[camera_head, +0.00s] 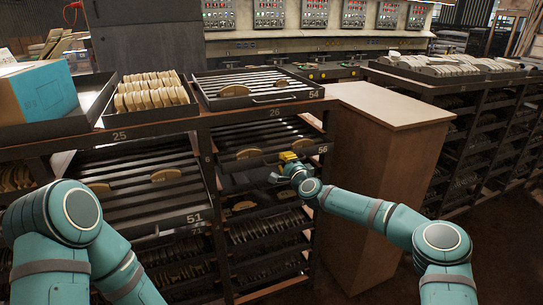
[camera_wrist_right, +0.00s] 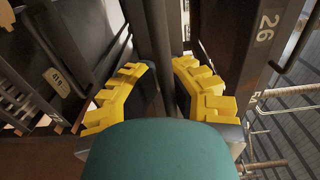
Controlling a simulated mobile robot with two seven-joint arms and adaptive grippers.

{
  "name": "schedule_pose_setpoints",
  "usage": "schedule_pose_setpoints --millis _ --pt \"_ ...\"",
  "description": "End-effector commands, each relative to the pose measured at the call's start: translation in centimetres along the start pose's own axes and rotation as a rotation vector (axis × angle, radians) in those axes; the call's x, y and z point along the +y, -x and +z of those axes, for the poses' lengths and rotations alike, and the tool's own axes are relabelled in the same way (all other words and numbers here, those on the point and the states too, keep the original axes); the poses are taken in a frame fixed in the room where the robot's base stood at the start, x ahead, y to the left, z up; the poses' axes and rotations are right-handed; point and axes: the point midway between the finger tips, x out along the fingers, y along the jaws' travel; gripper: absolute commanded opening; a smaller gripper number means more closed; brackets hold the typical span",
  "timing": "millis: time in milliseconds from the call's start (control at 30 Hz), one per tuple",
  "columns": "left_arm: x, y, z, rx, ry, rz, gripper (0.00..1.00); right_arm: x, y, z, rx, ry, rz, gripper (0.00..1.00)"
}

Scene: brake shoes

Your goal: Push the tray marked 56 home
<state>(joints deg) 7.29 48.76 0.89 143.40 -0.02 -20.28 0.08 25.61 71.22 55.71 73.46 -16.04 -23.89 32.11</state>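The tray marked 56 (camera_head: 318,152) is in the middle of the head view, below the rail marked 26. It sticks out of the rack, with a slatted floor and brake shoes (camera_head: 249,153) on it. My right gripper (camera_head: 288,157), with yellow fingers, is at its front edge, left of the number. In the right wrist view my yellow fingers (camera_wrist_right: 161,80) stand apart, with a dark bar running between them. I cannot tell whether they touch the tray. My left arm shows at the left of the head view, but its gripper is out of frame.
The tray marked 51 (camera_head: 193,218) also sticks out at the left. The tray marked 54 (camera_head: 314,95) lies on top of the rack. A wooden cabinet (camera_head: 385,110) stands close on the right. Fuller trays (camera_head: 268,227) lie below.

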Motion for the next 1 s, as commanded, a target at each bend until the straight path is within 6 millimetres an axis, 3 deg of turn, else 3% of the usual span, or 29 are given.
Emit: schedule_pose_setpoints --millis 800,1000 --pt "0.0 0.0 0.0 0.000 0.000 0.000 0.39 -0.1 -6.0 0.1 0.000 -0.001 -0.003 0.00" --pt "0.0 0.0 0.0 0.000 0.000 0.000 0.39 0.0 -6.6 0.1 0.000 0.000 0.000 0.00"
